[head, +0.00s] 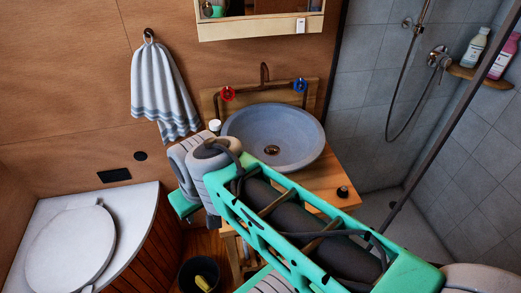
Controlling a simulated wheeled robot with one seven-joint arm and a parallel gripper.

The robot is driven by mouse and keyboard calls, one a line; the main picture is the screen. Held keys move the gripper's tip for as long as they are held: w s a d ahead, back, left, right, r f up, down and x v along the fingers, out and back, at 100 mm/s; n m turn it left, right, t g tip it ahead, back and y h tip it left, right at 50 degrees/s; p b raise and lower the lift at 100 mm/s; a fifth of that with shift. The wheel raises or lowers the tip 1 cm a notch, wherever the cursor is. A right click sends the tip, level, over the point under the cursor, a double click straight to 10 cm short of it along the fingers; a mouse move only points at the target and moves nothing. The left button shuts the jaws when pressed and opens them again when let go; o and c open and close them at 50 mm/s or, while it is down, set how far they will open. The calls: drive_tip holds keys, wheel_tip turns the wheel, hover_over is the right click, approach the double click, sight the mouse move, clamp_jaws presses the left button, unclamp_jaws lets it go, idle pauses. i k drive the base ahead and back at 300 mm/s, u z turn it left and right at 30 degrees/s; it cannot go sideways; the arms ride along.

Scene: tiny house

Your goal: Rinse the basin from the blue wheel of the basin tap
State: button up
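The basin (274,137) is a round grey-blue bowl on a wooden counter, with a dark drain (272,150) in its floor. The basin tap (264,74) has a dark spout behind the bowl. Its blue wheel (300,85) is on the right and its red wheel (227,93) on the left. No water shows in the bowl. My green and grey arm crosses in front of the counter and covers part of the basin's near side. My gripper's fingers do not show.
A toilet with a round lid (71,250) stands at lower left, a dark bin (199,274) on the floor. A striped towel (163,90) hangs on the wall. A small white-topped item (215,126) and a black-topped item (343,191) stand on the counter. The shower is at right.

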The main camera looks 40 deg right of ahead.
sight(300, 86)
drive_tip(key=u, duration=0.4)
drive_tip(key=k, duration=0.15)
drive_tip(key=z, duration=2.75)
drive_tip(key=i, duration=0.35)
drive_tip(key=u, duration=1.05)
